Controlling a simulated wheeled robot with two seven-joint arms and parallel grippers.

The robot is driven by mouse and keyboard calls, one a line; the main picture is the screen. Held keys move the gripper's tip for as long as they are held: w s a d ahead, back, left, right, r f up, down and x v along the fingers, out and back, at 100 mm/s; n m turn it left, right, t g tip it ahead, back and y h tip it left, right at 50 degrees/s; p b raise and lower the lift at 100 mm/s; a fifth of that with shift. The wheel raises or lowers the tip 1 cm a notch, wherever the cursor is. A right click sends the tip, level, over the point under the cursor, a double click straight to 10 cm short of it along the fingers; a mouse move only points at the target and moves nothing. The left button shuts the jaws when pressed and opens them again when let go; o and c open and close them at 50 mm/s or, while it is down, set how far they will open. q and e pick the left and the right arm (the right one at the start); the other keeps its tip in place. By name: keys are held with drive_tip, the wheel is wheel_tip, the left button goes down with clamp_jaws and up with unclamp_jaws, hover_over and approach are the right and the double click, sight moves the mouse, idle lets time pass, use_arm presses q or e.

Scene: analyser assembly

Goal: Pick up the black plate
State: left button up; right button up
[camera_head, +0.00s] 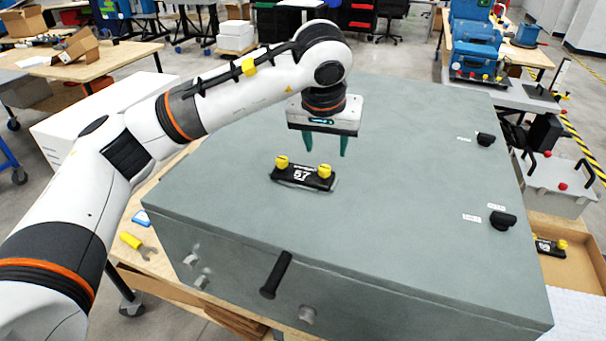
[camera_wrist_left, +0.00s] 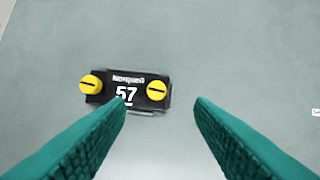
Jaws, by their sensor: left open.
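The black plate (camera_head: 302,177) lies flat on top of the grey cabinet (camera_head: 400,210). It has two yellow knobs and the white number 57. In the left wrist view the plate (camera_wrist_left: 125,92) lies beyond the fingertips, left of the middle of the gap. My left gripper (camera_head: 338,147) is open and empty, with green fingers pointing down. It hangs above the cabinet top, just behind and to the right of the plate, apart from it. The fingers (camera_wrist_left: 160,105) are spread wide in the left wrist view. My right gripper is not in view.
Black knobs (camera_head: 503,220) stand on the right of the cabinet top. A black handle (camera_head: 276,275) sticks out at the cabinet's front. A second black plate with yellow knobs (camera_head: 549,246) lies in a wooden tray at right. The cabinet top around the first plate is clear.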

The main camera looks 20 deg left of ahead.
sight(325, 168)
use_arm(q)
drive_tip(key=x, duration=0.3)
drive_tip(key=shift+a+p, duration=0.1)
drive_tip(key=shift+p, duration=0.3)
drive_tip(key=p+x, duration=0.1)
drive_tip(key=x, duration=0.1)
drive_tip(key=p+x, duration=0.1)
drive_tip(key=x, duration=0.1)
drive_tip(key=shift+a+f+p, duration=0.2)
drive_tip(key=shift+f+p, duration=0.2)
drive_tip(key=shift+f, duration=0.05)
drive_tip(key=shift+w+f, duration=0.1)
drive_tip(key=shift+f, duration=0.2)
drive_tip(key=shift+r, duration=0.1)
clamp_jaws()
